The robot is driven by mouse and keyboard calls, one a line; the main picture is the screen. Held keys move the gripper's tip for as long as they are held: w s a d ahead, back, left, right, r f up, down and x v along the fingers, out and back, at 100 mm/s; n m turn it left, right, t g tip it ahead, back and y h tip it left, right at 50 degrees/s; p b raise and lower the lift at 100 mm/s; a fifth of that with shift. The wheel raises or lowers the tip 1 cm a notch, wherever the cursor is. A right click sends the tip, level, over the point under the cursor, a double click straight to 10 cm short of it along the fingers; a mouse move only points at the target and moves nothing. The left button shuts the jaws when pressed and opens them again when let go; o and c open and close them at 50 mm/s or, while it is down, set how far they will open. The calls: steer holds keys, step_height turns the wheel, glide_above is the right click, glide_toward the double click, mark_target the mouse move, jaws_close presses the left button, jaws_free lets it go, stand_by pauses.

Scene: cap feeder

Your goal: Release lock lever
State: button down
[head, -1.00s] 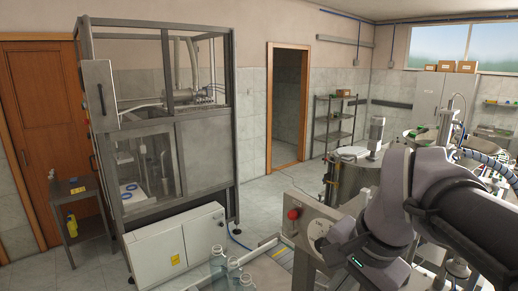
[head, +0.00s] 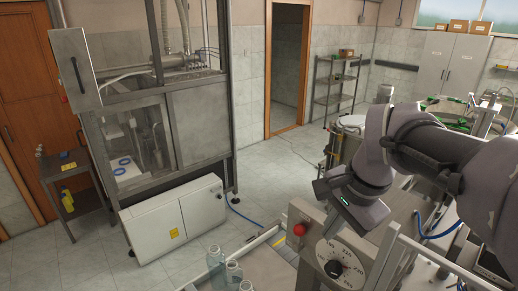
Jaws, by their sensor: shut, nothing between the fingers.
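My gripper (head: 350,207) is at the end of my arm, right of centre in the head view. It hangs above a grey control panel and points down and left. It is shut and holds nothing; its fingertips are hard to make out. My gripper looks close above the dial, but I cannot tell the gap. I cannot pick out a lock lever with certainty.
Clear bottles (head: 215,264) stand at the bottom, left of the panel. A metal-framed cabinet (head: 205,125) stands left, with a white box (head: 174,220) below it. A dark side table (head: 75,178) is further left. Floor is free between cabinet and doorway (head: 287,65).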

mark_target(310, 231)
steer(key=x, duration=0.5)
steer(key=shift+f, duration=0.4)
steer(key=w, duration=0.1)
steer(key=w+a, duration=0.1)
steer(key=w, duration=0.1)
steer(key=shift+w+a+f+p, duration=0.15)
steer(key=shift+w+a+p, duration=0.15)
steer(key=shift+w+a, duration=0.1)
